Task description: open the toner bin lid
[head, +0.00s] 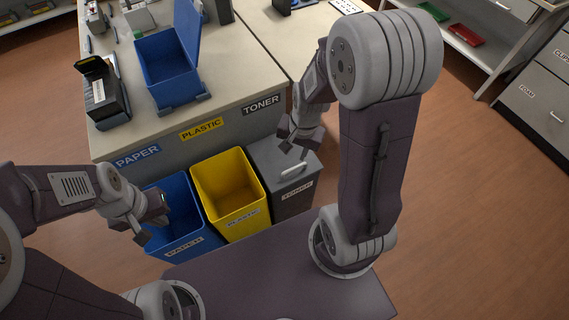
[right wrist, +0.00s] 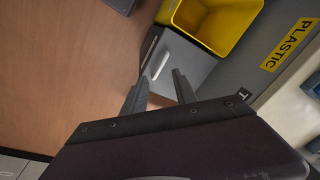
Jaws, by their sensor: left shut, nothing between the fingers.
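The grey toner bin (head: 297,197) stands at the right end of a row of bins, with its flat lid (head: 265,158) closed. A pale bar handle (head: 293,168) lies on the lid. My right gripper (head: 293,147) is above the lid, just behind the handle in the head view. In the right wrist view its two fingers (right wrist: 159,82) are spread and empty, with the handle (right wrist: 160,65) showing beyond the gap between their tips. My left gripper (head: 165,219) is shut and empty over the blue paper bin.
The yellow plastic bin (head: 254,217) and the blue paper bin (head: 186,247) stand open to the left of the toner bin. The worktop (head: 232,77) behind carries a blue lidded box (head: 168,80) and a black device (head: 106,100). The floor to the right is clear.

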